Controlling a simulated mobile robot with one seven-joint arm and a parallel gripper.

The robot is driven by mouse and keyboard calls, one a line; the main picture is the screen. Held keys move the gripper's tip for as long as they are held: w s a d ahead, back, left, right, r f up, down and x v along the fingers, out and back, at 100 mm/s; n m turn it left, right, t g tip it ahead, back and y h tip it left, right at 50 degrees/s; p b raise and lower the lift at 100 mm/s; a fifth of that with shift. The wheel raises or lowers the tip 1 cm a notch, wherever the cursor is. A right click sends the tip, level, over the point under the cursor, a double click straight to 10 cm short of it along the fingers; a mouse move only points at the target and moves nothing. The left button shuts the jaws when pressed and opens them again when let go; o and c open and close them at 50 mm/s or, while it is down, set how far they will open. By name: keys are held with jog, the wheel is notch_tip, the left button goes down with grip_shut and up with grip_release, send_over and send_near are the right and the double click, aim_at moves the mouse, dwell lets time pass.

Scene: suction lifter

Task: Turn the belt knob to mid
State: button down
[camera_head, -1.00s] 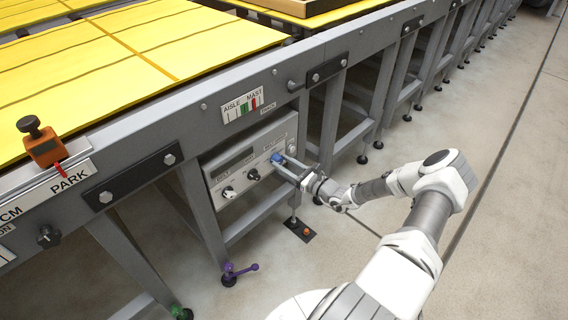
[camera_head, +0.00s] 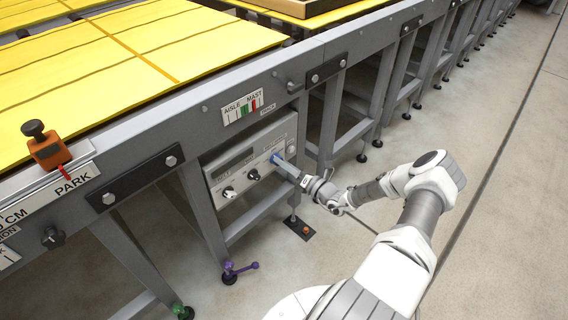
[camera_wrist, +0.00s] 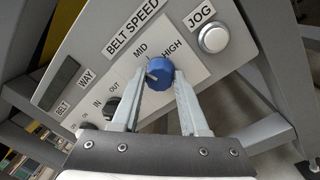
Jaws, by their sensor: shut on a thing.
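The blue belt speed knob (camera_wrist: 161,70) sits on the grey control panel (camera_wrist: 97,33) under the BELT SPEED label, with MID and HIGH printed above it. A small pale mark shows on the knob's left side; I cannot tell exactly which setting it points at. My gripper (camera_wrist: 159,77) has one finger on each side of the knob and is shut on it. In the head view the knob (camera_head: 276,158) is partly hidden by my gripper (camera_head: 282,163). The LOW label is not visible, perhaps hidden behind my left finger.
A round JOG button (camera_wrist: 213,39) is to the knob's right. Open floor (camera_head: 500,200) lies to the right.

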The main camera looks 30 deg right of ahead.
jog(key=shift+m, duration=1.7)
jog(key=shift+c, duration=2.1)
grip_release()
jog(key=shift+s, duration=0.1)
jog(key=p+v, duration=0.2)
jog(key=v, duration=1.5)
jog(key=shift+s, duration=0.2)
jog(key=shift+a+f, duration=0.1)
